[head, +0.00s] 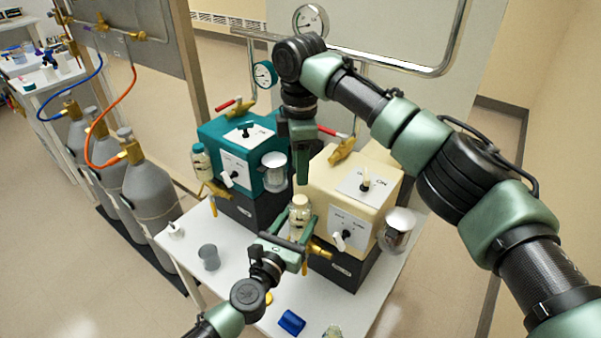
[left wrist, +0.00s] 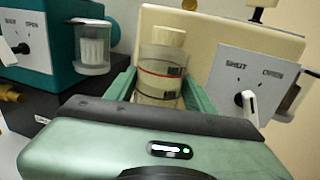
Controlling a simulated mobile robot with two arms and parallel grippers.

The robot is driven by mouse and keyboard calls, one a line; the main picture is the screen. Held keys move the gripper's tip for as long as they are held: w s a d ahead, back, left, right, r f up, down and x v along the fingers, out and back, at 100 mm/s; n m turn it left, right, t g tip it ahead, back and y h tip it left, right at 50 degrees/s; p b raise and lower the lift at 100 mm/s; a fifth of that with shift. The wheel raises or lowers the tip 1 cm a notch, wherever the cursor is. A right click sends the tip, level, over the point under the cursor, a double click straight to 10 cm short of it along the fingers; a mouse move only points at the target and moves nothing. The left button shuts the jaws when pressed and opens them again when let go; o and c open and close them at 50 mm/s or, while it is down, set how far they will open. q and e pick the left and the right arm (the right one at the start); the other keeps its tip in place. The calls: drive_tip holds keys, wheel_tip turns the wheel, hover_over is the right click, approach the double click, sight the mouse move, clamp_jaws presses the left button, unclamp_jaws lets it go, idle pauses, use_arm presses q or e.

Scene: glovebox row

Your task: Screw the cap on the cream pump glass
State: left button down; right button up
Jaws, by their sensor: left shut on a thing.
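The cream pump (head: 345,205) stands on the white table, right of the teal pump. A small glass (head: 300,218) with pale contents is at its left side, upright; in the left wrist view the glass (left wrist: 160,75) shows dark and red lines. A cream-coloured cap (left wrist: 169,37) is at its top; whether it is fully seated I cannot tell. My left gripper (head: 299,238) is shut on the glass, one finger on each side. My right gripper (head: 301,165) points down between the pumps, above and behind the glass; its finger gap is not clear.
The teal pump (head: 228,150) carries its own capped glass (head: 201,162). Brass valves and metal cups stick out from both pumps. A grey cup (head: 209,257) and a blue piece (head: 291,322) are on the white table (head: 235,290). Grey cylinders (head: 150,200) stand at the left.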

sight(301, 199)
drive_tip(key=shift+f, duration=4.05)
clamp_jaws()
drive_tip(key=m, duration=0.3)
drive_tip(key=shift+a+m, duration=0.1)
drive_tip(key=shift+m, duration=0.3)
drive_tip(key=m, duration=0.4)
drive_tip(key=shift+m, duration=0.4)
drive_tip(key=shift+o, duration=1.7)
unclamp_jaws()
drive_tip(key=shift+r, duration=0.1)
wheel_tip(301, 199, up, 12)
